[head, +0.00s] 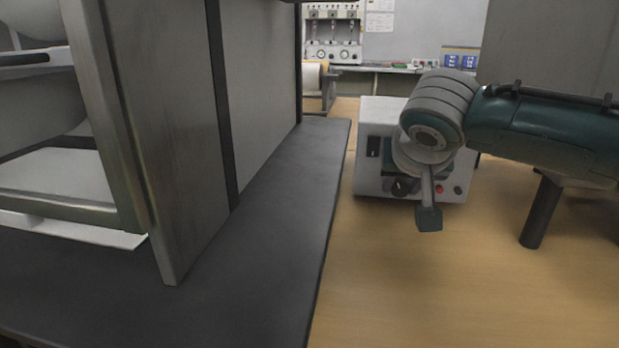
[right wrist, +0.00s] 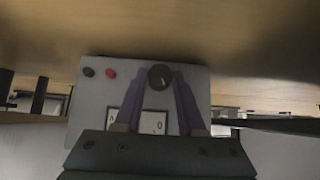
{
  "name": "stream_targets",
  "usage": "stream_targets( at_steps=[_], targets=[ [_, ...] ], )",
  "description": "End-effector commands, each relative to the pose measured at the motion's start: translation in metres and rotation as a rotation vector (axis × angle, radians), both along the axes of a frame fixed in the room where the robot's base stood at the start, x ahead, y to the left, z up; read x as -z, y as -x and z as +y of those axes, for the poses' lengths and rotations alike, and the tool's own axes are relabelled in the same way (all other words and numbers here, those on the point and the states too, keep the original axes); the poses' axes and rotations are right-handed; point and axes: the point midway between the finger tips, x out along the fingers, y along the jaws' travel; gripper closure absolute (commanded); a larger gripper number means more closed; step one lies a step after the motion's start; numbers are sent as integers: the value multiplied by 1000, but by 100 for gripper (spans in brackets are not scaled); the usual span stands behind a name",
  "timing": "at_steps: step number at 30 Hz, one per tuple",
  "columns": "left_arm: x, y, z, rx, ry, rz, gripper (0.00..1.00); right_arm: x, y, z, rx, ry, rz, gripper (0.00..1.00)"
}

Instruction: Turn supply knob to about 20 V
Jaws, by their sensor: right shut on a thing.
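The power supply (head: 375,178) is a light grey box on the wooden table, right of centre in the head view. Its dark round knob (head: 402,187) is low on the front face, left of a red terminal (head: 438,189) and a dark one. In the right wrist view, my right gripper (right wrist: 159,76) has a purple-grey finger on each side of the knob (right wrist: 160,77) and is shut on it. The display (right wrist: 152,122) is partly hidden by the gripper; I cannot read its value. My left gripper is not in view.
A tall grey panel (head: 170,130) stands on a dark bench surface (head: 285,220) to the left. The wooden table (head: 440,290) is clear in front of the supply. A dark post (head: 541,212) stands at the right. Wall equipment (head: 332,35) is far back.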

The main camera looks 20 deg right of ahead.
Motion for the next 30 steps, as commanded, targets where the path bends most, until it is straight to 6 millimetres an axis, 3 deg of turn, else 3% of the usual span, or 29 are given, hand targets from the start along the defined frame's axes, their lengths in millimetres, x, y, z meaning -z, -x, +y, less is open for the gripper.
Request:
stream_targets(
  at_steps=[1,8,20,30],
  targets=[
    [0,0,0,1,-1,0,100,0,0,0,0,0,0,74],
    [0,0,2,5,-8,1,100,0,0,0,0,0,0,100],
    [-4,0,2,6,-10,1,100,-1,1,-1,1,-25,-14,100],
    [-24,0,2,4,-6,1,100,-1,4,-4,4,-196,-116,100]
  ],
)
